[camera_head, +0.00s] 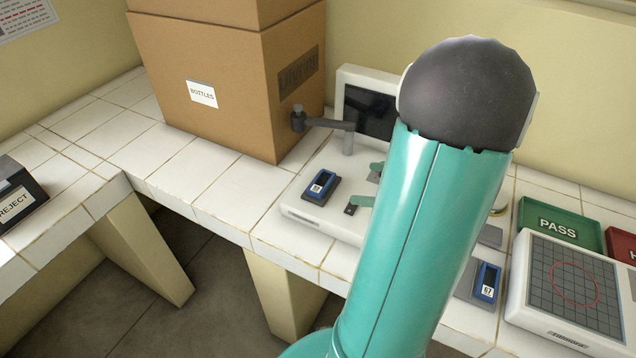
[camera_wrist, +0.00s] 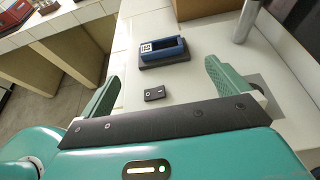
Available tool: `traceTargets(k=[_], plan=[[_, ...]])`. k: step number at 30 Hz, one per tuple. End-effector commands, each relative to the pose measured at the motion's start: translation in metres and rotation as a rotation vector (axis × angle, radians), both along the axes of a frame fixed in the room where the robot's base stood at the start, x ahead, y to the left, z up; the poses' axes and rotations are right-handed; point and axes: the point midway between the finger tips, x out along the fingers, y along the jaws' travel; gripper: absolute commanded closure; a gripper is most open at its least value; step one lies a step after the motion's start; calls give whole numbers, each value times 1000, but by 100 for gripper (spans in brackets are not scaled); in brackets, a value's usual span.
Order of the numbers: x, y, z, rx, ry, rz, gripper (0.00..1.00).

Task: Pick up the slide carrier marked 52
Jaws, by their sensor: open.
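A blue slide carrier (camera_head: 326,184) with a white label sits on a dark block on the white device at the middle of the head view. The label is too small to read surely. It also shows in the wrist view (camera_wrist: 172,50), beyond my fingertips and roughly between their lines. My gripper (camera_head: 368,186) is open and empty, just right of this carrier and apart from it; its green fingers show in the wrist view (camera_wrist: 160,75). A second blue carrier (camera_head: 487,280), its label seeming to read 67, stands at the right, near the gridded device.
A cardboard box (camera_head: 200,70) marked BOTTLES stands behind, left. The white device (camera_head: 300,212) has a dark screen and a grey post. A green PASS tray (camera_head: 560,222), a red tray (camera_head: 622,245) and a gridded device (camera_head: 560,315) are right. A REJECT box (camera_head: 18,195) is far left.

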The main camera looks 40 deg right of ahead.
Motion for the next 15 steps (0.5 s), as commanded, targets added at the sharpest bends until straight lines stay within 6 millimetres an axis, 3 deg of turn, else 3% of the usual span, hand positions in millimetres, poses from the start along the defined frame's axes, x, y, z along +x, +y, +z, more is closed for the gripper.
traceTargets(k=[9, 15], plan=[[51, 19, -23, 1, 1, 1, 0], [66, 24, -30, 0, 1, 2, 0]])
